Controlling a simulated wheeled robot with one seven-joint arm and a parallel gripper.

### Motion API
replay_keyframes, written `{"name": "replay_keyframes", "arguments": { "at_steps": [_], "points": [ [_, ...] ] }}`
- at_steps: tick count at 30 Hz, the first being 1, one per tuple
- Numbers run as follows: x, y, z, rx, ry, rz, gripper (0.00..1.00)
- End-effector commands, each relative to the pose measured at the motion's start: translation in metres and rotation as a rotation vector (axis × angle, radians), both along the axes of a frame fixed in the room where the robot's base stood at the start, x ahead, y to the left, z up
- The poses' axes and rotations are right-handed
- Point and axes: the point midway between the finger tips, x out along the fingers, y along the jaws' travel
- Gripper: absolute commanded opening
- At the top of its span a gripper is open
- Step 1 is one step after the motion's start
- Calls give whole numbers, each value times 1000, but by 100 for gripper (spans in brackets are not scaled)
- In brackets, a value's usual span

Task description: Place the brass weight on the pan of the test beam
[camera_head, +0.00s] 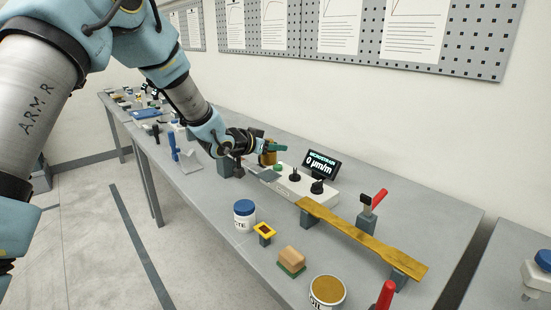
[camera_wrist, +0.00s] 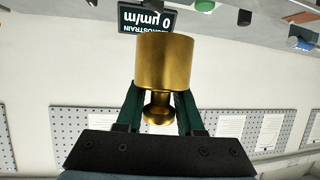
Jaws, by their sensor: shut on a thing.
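The brass weight (camera_head: 269,158) is a gold cylinder with a narrower neck and knob; it fills the middle of the wrist view (camera_wrist: 165,62). My gripper (camera_head: 268,146) is shut on it, with the green fingers (camera_wrist: 158,105) on either side of the neck. In the head view, the weight is above the table beside the strain readout. A flat grey plate (camera_head: 266,175), which looks like the pan, shows just below the weight. I cannot tell the gap between them. The rest of the beam is partly hidden by my gripper.
The readout (camera_head: 322,164) shows 0 µm/m behind a white box with knobs (camera_head: 300,186). A yellow bar (camera_head: 360,238) rests on grey supports to the right. A blue-lidded jar (camera_head: 244,214), a sanding block (camera_head: 291,258) and an open tin (camera_head: 327,291) stand in front.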

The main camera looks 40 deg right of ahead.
Motion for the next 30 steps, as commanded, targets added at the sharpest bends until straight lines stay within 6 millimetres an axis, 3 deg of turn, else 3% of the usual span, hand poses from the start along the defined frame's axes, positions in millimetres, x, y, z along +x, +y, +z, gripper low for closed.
{"name": "replay_keyframes", "arguments": {
  "at_steps": [5, 12, 24, 25, 30],
  "points": [
    [0, -1, -8, -3, 1, 0, 0],
    [0, -1, -37, -2, 0, 0, 0],
    [0, -1, -44, -5, -2, 1, 0],
    [0, 0, -45, -1, 0, 1, 39],
    [0, 0, -44, -1, 0, 1, 58]
  ]
}}
